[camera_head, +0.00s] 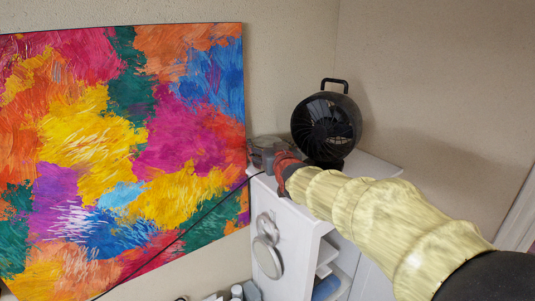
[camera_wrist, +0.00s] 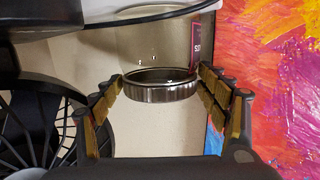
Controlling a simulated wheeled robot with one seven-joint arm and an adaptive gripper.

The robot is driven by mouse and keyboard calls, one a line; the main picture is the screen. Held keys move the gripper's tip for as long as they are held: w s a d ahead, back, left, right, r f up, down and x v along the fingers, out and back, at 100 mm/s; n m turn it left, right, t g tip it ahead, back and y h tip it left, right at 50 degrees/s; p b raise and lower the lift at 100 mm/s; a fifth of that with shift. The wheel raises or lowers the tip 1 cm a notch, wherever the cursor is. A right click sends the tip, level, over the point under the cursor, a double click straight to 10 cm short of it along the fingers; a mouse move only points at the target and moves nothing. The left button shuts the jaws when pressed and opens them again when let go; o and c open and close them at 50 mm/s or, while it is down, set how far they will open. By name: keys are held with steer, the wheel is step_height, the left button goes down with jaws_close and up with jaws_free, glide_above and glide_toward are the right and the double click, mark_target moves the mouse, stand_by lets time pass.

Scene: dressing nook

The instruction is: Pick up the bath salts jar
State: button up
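The bath salts jar (camera_wrist: 150,50) is a see-through container with a shiny metal lid (camera_wrist: 163,92) and a dark label with pink edging, partly cut off. In the wrist view it appears inverted between my fingers. In the head view the jar (camera_head: 264,148) stands on the white cabinet top, beside the fan. My gripper (camera_wrist: 161,85) is open, its ribbed fingers on both sides of the lid; I cannot tell whether they touch it. In the head view my gripper (camera_head: 284,168) is at the jar's right side and hides part of it.
A black fan (camera_head: 327,125) stands on the white cabinet (camera_head: 372,163) close behind my gripper. A large colourful painting (camera_head: 120,150) is to the left. A black cable (camera_head: 185,235) runs across in front of it. Round silver objects (camera_head: 266,255) are on the cabinet side.

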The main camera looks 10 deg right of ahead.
steer(key=c, duration=1.2)
steer(key=shift+r, duration=0.15)
steer(key=shift+c, duration=0.8)
steer(key=shift+r+b, duration=0.15)
steer(key=shift+b, duration=0.4)
